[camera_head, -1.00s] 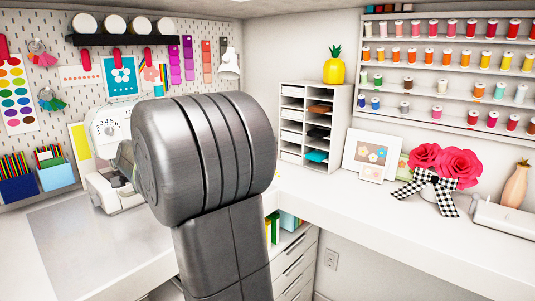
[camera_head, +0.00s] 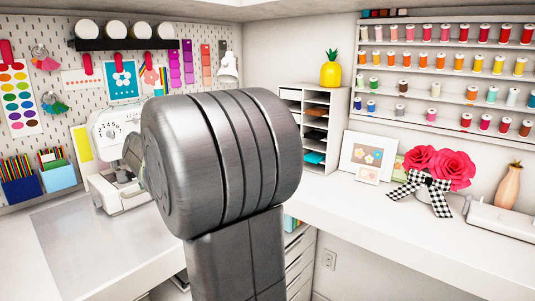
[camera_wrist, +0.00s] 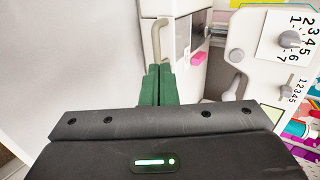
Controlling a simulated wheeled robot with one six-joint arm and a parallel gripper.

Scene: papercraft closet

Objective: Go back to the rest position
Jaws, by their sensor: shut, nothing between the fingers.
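My gripper (camera_wrist: 158,72) shows in the wrist view as two green fingers pressed together, with nothing between them. Beyond the fingertips is the white die-cutting or sewing-type machine, with a numbered dial panel (camera_wrist: 285,38) at the upper right of the wrist view. In the head view my grey arm link fills the middle and hides part of that white machine (camera_head: 108,135). My gripper itself is not seen in the head view.
A white counter (camera_head: 400,220) runs along the right wall with a rose arrangement (camera_head: 440,168), a vase (camera_head: 509,188) and picture frames (camera_head: 362,150). A small shelf unit (camera_head: 320,98) stands in the corner. A grey mat (camera_head: 85,235) on the left counter is clear.

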